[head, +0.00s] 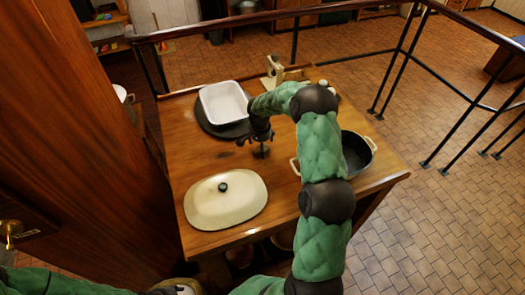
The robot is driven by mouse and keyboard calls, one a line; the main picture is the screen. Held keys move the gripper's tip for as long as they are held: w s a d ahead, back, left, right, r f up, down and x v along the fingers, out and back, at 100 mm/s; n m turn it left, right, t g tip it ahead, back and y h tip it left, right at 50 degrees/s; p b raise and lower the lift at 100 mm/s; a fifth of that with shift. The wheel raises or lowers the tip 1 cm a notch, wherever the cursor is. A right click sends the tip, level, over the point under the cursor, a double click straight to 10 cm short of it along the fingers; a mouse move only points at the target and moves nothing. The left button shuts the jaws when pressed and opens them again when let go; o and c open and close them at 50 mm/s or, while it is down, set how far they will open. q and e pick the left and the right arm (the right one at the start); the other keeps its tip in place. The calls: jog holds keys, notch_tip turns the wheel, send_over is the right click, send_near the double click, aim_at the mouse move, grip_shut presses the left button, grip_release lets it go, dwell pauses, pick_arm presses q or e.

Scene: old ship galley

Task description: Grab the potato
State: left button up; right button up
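I cannot make out a potato for certain in the head view. My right arm reaches up over the table, and its gripper (262,151) points down at the table's middle, between the white dish and the cream lid. The fingers are small and dark, and I cannot tell whether they are apart or hold something. A white rectangular dish (224,102) sits on a dark round tray (206,124) at the back left. My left arm shows only along the bottom left edge; its gripper is out of view.
A cream oval lid (226,200) with a dark knob lies at the table's front left. A dark pot (357,152) with pale handles stands on the right, partly behind my arm. A cream device (272,72) stands at the back. Metal railings (400,62) run behind and right.

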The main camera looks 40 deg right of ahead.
jog(key=f, duration=0.3)
jog(key=shift+w+d+f, duration=0.1)
jog(key=shift+d, duration=0.1)
jog(key=c, duration=1.4)
jog(key=shift+r, duration=0.2)
